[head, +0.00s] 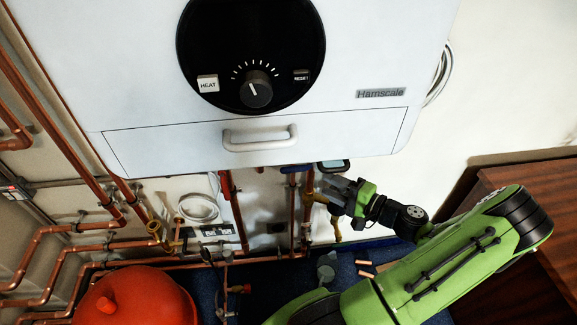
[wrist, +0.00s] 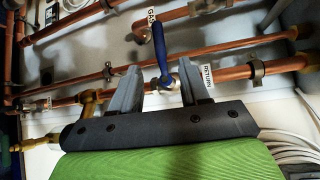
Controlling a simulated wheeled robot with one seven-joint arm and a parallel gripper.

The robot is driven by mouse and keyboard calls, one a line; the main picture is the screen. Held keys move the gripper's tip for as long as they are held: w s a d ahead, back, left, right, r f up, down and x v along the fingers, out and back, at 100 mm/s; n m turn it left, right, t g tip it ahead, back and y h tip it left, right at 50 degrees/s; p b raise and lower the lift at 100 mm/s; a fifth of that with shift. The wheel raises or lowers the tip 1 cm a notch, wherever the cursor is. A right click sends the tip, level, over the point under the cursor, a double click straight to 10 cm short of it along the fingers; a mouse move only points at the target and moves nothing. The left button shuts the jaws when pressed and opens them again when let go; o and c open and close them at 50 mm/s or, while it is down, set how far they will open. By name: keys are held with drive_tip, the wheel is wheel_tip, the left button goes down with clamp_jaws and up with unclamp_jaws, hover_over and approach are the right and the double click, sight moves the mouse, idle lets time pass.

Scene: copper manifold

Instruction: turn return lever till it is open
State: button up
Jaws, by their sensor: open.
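The return lever (wrist: 160,48) has a blue handle and shows in the wrist view, standing roughly crosswise to the copper pipe that carries its valve. A white RETURN tag (wrist: 207,75) is on that pipe, just right of the valve. My gripper (wrist: 159,72) is open, its two grey fingers on either side of the lever's lower part in the picture. I cannot tell whether either finger touches it.
The white boiler (head: 250,90) overhangs the pipes, with its drawer handle (head: 260,138) close above. A GAS tag (wrist: 152,17) marks another pipe near the lever's top. A red vessel (head: 135,298) stands lower left, and a wooden cabinet (head: 535,185) is at right.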

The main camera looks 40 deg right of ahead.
sight(296, 171)
drive_tip(key=b+x, duration=0.1)
drive_tip(key=x, duration=1.2)
drive_tip(key=shift+w+b, duration=0.2)
drive_tip(key=shift+b, duration=0.15)
clamp_jaws()
